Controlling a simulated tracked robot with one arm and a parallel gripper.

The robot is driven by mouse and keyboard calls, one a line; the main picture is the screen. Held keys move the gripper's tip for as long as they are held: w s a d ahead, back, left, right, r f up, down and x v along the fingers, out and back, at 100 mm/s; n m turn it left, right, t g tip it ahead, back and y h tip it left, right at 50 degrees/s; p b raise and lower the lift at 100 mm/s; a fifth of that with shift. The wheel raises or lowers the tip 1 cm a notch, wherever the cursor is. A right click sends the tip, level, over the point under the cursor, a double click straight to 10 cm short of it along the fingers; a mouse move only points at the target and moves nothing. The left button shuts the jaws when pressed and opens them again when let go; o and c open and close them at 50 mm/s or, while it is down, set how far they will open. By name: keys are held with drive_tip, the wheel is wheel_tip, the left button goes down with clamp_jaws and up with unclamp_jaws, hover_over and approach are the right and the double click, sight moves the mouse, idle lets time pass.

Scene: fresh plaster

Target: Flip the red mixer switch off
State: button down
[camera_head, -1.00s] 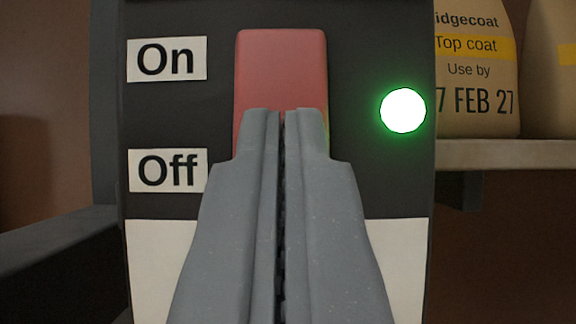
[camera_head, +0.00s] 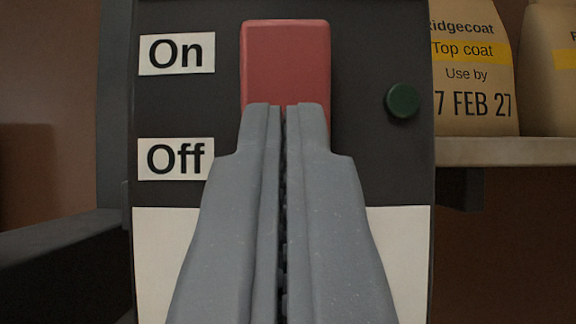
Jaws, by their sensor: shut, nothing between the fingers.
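The red mixer switch (camera_head: 286,65) is a rectangular rocker on a dark panel (camera_head: 365,45). My gripper (camera_head: 285,106) is shut and empty, with its fingertips in front of the lower part of the switch, seemingly against it. The fingers hide the bottom end of the switch. The "On" label (camera_head: 177,54) is beside its upper half and the "Off" label (camera_head: 176,158) beside its lower end. The round indicator lamp (camera_head: 402,101) right of the switch is dark green and unlit.
A shelf (camera_head: 500,152) to the right holds paper bags, one marked "Top coat" (camera_head: 468,65). A dark grey bar (camera_head: 60,250) lies at lower left. The panel's lower part is white (camera_head: 402,250).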

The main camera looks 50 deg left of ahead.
drive_tip(key=p+v, duration=0.1)
drive_tip(key=v, duration=1.1)
drive_tip(key=shift+f+p, duration=0.4)
drive_tip(key=shift+f, duration=0.1)
drive_tip(key=shift+w+a, duration=0.15)
drive_tip(key=shift+w, duration=0.05)
drive_tip(key=w+d+r+m+t+h, duration=0.2)
drive_tip(key=r+h, duration=0.3)
drive_tip(key=r, duration=0.3)
drive_tip(key=w+d+r+m+t+h, duration=0.1)
drive_tip(key=d+r+t+h, duration=0.2)
drive_tip(key=r, duration=0.6)
drive_tip(key=s+d+r+m+h+p, duration=0.1)
drive_tip(key=s+d+r+m+h, duration=0.1)
drive_tip(key=d+r+h, duration=0.3)
drive_tip(key=s+d+r+m+h, duration=0.1)
drive_tip(key=s+r+m+h, duration=0.2)
drive_tip(key=r, duration=0.5)
drive_tip(key=s+d+r+m+g+h, duration=0.1)
drive_tip(key=s+d+r+g+h, duration=0.1)
drive_tip(key=s+r, duration=0.3)
drive_tip(key=s+d+r+m+g+h, duration=0.1)
drive_tip(key=s+r+h, duration=0.2)
drive_tip(key=s, duration=0.4)
drive_tip(key=s+a+r+g+y+p, duration=0.1)
drive_tip(key=s+g, duration=0.2)
drive_tip(key=s, duration=1.3)
drive_tip(key=shift+s+r, duration=0.25)
drive_tip(key=shift+s, duration=0.15)
